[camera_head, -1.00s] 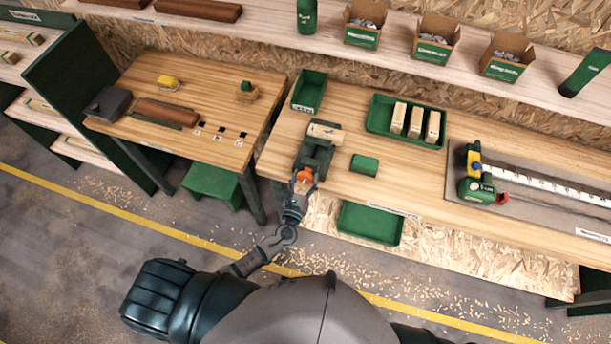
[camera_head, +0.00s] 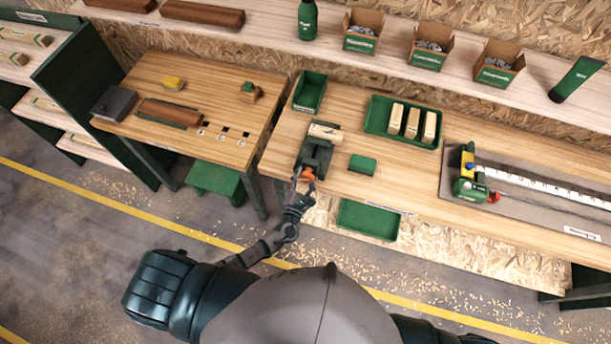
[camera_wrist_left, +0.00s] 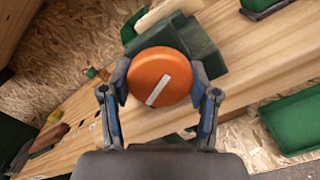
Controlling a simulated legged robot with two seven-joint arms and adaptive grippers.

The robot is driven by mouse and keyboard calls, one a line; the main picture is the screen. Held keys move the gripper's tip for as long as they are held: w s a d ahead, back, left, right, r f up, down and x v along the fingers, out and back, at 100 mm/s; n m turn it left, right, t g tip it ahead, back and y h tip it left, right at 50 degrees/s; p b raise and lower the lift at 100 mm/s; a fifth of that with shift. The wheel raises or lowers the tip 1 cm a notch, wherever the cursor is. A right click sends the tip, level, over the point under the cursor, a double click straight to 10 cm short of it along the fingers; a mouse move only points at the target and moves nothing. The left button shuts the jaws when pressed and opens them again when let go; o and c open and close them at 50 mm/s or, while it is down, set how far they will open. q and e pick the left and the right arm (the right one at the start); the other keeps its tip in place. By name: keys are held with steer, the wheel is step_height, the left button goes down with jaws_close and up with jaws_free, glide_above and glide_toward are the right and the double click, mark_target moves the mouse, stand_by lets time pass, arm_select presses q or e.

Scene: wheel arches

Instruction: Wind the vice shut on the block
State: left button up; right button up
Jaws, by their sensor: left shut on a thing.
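The dark green vice (camera_head: 314,155) stands at the left end of the middle bench, near its front edge. A pale wooden block (camera_head: 325,131) lies across its far end, in the jaws; I cannot tell whether both jaws touch it. The orange knob (camera_head: 307,174) is at the vice's near end. My left gripper (camera_head: 302,183) is at the knob. In the left wrist view the gripper (camera_wrist_left: 162,95) has a finger on each side of the round orange knob (camera_wrist_left: 160,75), which bears a slanting white stripe. The vice body (camera_wrist_left: 185,43) is behind it. My right gripper is not in view.
A green tray (camera_head: 404,121) with several pale blocks and a green block (camera_head: 362,165) are right of the vice. A green bin (camera_head: 309,92) is behind it. A green and red tool (camera_head: 470,188) is farther right. Bare bench lies between.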

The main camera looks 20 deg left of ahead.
arm_select(q)
steer(key=shift+s+f+m, duration=0.2)
steer(key=shift+f+m, duration=0.15)
steer(key=shift+m, duration=0.25)
steer(key=o, duration=1)
steer(key=shift+o, duration=0.9)
steer(key=shift+w, duration=0.1)
steer(key=shift+r, duration=0.15)
steer(key=s, duration=1.2)
steer(key=shift+a, duration=0.25)
steer(key=shift+w, duration=0.1)
